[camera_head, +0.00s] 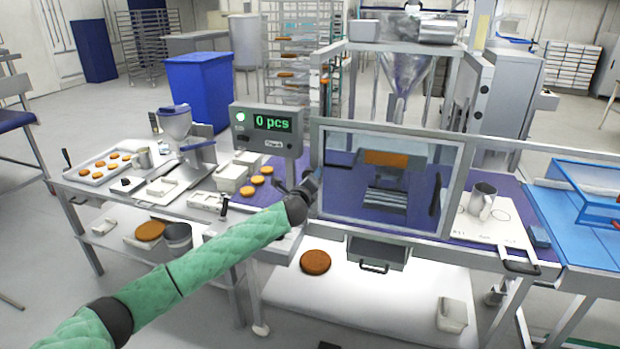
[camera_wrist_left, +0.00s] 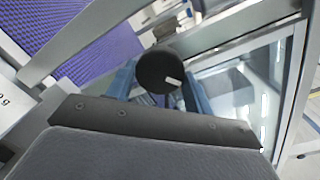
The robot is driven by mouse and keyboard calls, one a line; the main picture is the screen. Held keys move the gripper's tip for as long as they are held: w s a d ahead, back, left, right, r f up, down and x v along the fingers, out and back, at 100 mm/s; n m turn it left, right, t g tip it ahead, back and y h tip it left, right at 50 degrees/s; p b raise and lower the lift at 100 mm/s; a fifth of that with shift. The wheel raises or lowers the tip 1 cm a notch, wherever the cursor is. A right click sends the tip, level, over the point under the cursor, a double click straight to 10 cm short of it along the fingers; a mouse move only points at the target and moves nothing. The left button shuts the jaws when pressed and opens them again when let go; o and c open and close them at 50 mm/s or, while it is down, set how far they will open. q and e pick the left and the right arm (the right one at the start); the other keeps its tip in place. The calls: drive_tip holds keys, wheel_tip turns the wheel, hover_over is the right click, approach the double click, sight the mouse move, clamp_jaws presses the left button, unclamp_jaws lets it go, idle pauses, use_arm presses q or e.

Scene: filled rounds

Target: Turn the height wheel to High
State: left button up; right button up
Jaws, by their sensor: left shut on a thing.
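The height wheel (camera_wrist_left: 158,70) is a round black knob with a short white mark on its face, toward the right in the left wrist view. My left gripper (camera_wrist_left: 157,90) is shut on it, with a blue-grey finger on each side of the knob. In the head view, my green-sleeved left arm reaches to the left post of the clear-fronted machine (camera_head: 318,150), and my left gripper (camera_head: 311,184) is small and dark there. The wheel is not clear in that view. No High label is readable. My right gripper is not in view.
A counter box (camera_head: 268,130) reading "0 pcs" with a green light stands left of the machine. Several brown rounds (camera_head: 258,180) lie behind my arm. A drawer (camera_head: 376,252) hangs under the machine front. A white board with a metal jug (camera_head: 481,201) is at right.

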use_arm(q)
drive_tip(key=m+p, duration=0.1)
drive_tip(key=m, duration=0.4)
drive_tip(key=m+p, duration=0.1)
drive_tip(key=m, duration=0.2)
drive_tip(key=shift+a+f+p, duration=0.1)
drive_tip(key=shift+f+p, duration=0.2)
drive_tip(key=shift+f, duration=0.05)
drive_tip(key=o, duration=0.7)
drive_tip(key=shift+o, duration=1.3)
drive_tip(key=shift+r, duration=0.1)
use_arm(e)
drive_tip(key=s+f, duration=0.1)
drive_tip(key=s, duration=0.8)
use_arm(q)
drive_tip(key=b+v, duration=0.3)
drive_tip(key=v, duration=0.4)
drive_tip(key=shift+s, duration=0.35)
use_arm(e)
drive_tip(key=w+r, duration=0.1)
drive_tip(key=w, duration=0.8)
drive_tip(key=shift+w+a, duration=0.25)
